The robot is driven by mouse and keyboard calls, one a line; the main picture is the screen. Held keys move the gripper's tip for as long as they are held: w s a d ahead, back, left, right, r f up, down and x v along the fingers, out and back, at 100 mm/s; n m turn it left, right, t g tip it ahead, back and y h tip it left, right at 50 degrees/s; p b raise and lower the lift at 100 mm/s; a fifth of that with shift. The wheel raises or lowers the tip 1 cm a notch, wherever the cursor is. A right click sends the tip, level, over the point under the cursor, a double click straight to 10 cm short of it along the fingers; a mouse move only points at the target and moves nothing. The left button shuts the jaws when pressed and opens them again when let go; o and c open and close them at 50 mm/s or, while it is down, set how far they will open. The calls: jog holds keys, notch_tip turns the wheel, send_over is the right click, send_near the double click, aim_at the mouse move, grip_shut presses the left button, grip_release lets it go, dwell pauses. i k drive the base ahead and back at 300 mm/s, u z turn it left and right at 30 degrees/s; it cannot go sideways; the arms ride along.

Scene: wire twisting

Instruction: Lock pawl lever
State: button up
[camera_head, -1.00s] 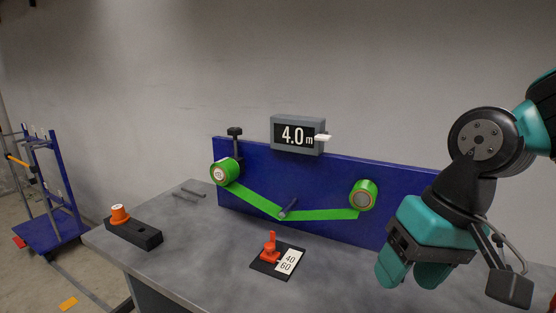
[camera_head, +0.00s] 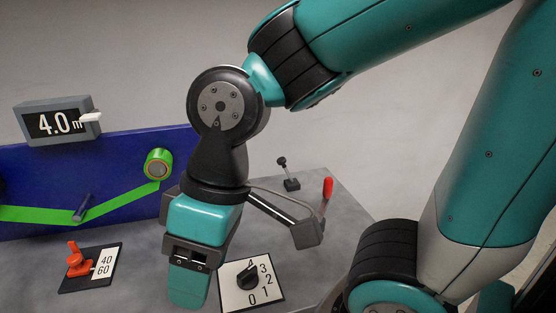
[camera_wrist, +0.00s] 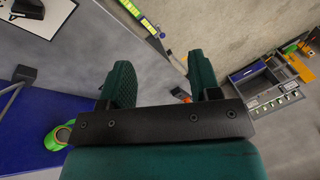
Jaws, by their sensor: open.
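No lever is labelled as the pawl lever. A red-handled lever (camera_head: 327,188) stands upright at the table's right side in the head view. A small black-knobbed lever (camera_head: 287,173) on a dark base stands to its left, tilted. An orange lever (camera_head: 74,258) stands on a black plate marked 40 and 60, at the left. My gripper (camera_head: 188,288) points down over the table between that plate and the dial, apart from all three levers. In the wrist view my gripper (camera_wrist: 162,78) has its fingers spread, with nothing between them.
A black dial (camera_head: 247,278) on a white numbered plate lies just right of my gripper. The blue panel (camera_head: 120,150) carries a green tape roll (camera_head: 158,164) and a display (camera_head: 57,121) reading 4.0 m. The wrist view shows a distant bench (camera_wrist: 262,85).

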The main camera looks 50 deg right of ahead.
aim_at(281, 161)
jog(key=k, duration=0.5)
jog(key=u, duration=1.45)
jog(key=i, duration=1.3)
jog(key=z, duration=2.55)
